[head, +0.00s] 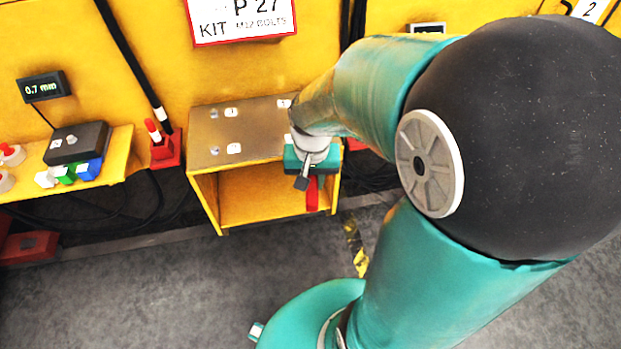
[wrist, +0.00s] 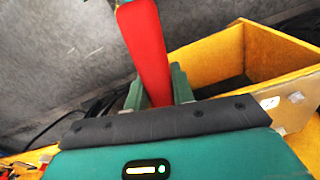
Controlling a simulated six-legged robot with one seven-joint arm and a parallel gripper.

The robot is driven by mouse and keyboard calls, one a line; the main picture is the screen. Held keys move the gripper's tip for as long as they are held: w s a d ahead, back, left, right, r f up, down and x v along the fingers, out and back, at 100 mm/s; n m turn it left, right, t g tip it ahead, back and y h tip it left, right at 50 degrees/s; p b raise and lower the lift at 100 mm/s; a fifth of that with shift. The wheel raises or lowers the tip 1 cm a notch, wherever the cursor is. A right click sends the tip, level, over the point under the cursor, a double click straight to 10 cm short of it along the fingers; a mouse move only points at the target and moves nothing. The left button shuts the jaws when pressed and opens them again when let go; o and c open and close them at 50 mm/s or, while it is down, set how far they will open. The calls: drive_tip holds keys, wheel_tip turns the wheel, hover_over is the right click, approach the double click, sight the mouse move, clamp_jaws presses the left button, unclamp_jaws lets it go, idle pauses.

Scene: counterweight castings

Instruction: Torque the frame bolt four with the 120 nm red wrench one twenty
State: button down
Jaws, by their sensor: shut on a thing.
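My gripper (head: 308,172) is at the right front edge of the yellow frame (head: 207,200), beside its metal top plate (head: 255,127). It is shut on a red wrench (head: 312,194), whose red part hangs below the jaws in the head view. In the wrist view the red wrench (wrist: 148,50) stands out from between the green fingers (wrist: 157,90). Small bolts (head: 214,150) with white number tags sit on the plate. The numbers are too small to read surely, and my arm hides the plate's right part. I cannot tell whether the wrench touches a bolt.
A red stand (head: 167,152) with a red-handled tool is left of the frame. A yellow shelf (head: 110,163) at far left carries a dark box and coloured blocks. A "P 27 KIT" sign (head: 240,20) hangs behind. The grey floor (head: 200,290) in front is clear.

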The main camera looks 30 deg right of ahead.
drive_tip(key=shift+s+d+n, duration=0.2)
drive_tip(key=shift+d+n, duration=0.1)
drive_tip(key=shift+d, duration=0.2)
drive_tip(key=shift+s+d+n, duration=0.2)
drive_tip(key=shift+d+n, duration=0.1)
drive_tip(key=shift+d, duration=0.15)
idle(0.6)
drive_tip(key=shift+r, duration=1.75)
idle(1.3)
